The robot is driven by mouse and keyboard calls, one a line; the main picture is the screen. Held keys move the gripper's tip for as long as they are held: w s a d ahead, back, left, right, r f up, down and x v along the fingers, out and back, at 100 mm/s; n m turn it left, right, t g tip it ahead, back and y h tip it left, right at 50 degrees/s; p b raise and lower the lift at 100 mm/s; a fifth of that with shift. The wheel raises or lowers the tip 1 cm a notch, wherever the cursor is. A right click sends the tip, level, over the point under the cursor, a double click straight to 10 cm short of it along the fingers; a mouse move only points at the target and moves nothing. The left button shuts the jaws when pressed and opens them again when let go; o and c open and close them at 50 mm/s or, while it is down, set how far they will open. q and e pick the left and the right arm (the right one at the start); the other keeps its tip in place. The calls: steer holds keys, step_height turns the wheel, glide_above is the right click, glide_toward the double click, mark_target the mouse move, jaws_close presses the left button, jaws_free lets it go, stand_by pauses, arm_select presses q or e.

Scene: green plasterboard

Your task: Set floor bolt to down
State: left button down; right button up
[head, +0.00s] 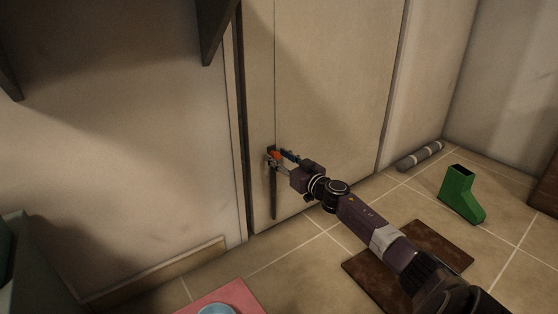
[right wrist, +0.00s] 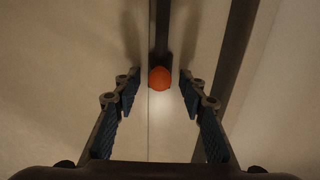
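The floor bolt is a dark vertical rod (head: 273,196) on the pale door, low down near its left edge. Its orange knob (head: 275,155) is at the rod's upper end. My right gripper (head: 279,157) is at the knob, reaching in from the right. In the right wrist view the orange knob (right wrist: 160,78) lies between the tips of the open fingers (right wrist: 158,88), with a gap on each side. The dark rod (right wrist: 161,30) runs from the knob to the top of that picture. My left gripper is not in view.
A brown mat (head: 436,246) lies on the tiled floor under my right arm. A green boot-shaped object (head: 461,194) and a grey roll (head: 420,156) are to the right. A pink mat (head: 238,294) with a light blue bowl (head: 216,310) is at the front. A dark shelf bracket (head: 214,28) juts out above.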

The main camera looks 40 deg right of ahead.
steer(key=shift+c, duration=0.5)
jaws_close()
steer(key=shift+f+b, duration=0.45)
steer(key=shift+f, duration=2.25)
steer(key=shift+o, duration=0.5)
jaws_free()
steer(key=shift+f, duration=0.1)
steer(key=shift+s, duration=0.1)
